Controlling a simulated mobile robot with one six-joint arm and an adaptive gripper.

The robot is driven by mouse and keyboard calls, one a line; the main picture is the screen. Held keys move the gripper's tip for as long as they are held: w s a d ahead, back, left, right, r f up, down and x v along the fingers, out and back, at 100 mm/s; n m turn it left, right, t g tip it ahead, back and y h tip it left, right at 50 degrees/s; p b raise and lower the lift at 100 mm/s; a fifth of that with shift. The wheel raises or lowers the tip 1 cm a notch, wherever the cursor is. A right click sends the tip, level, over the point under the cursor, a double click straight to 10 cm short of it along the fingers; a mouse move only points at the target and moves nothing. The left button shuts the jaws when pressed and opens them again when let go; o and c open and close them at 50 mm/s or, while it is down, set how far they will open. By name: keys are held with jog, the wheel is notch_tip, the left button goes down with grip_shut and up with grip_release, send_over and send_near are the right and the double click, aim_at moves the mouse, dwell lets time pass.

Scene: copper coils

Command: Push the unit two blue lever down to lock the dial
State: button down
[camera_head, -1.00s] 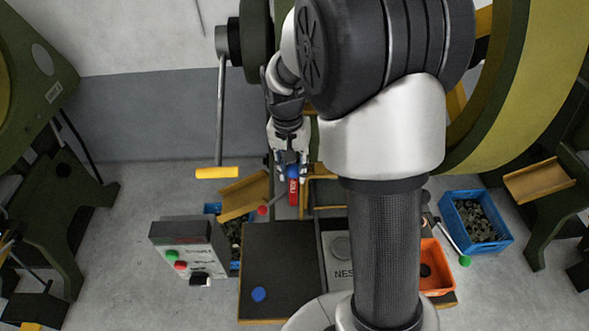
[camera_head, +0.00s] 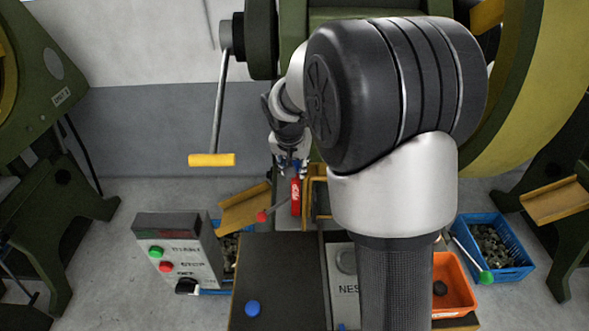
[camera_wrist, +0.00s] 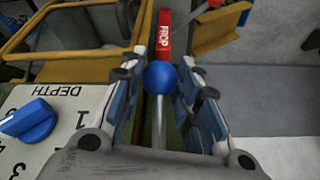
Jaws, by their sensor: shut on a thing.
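The blue lever shows in the wrist view as a metal rod with a round blue knob (camera_wrist: 160,77). My gripper (camera_wrist: 163,72) has its two fingers on either side of the knob and is shut on it. The dial (camera_wrist: 28,120), a blue pointer knob on a white plate marked DEPTH, lies to the left of the lever, apart from my fingers. In the head view my gripper (camera_head: 291,164) hangs just above a red bar (camera_head: 296,196); the lever knob is not clear there. The red bar, marked PROP (camera_wrist: 165,30), stands just beyond the knob in the wrist view.
A control box (camera_head: 178,255) with green and red buttons stands left of the dark bench top (camera_head: 275,275). A crank with a yellow handle (camera_head: 212,160) hangs at upper left. A red-knobbed lever (camera_head: 262,216) is close by. An orange bin (camera_head: 454,285) and a blue crate (camera_head: 492,247) are at right.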

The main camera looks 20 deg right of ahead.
jog(key=shift+w+d+f, duration=0.3)
jog(key=shift+w+f, duration=0.3)
jog(key=c, duration=1.6)
grip_release()
jog(key=shift+f, duration=0.1)
jog(key=shift+c, duration=0.2)
jog(key=o, duration=0.4)
jog(key=shift+w, duration=0.15)
jog(key=shift+o, duration=0.2)
jog(key=shift+r, duration=0.2)
jog(key=v, duration=1.2)
jog(key=shift+f, duration=0.1)
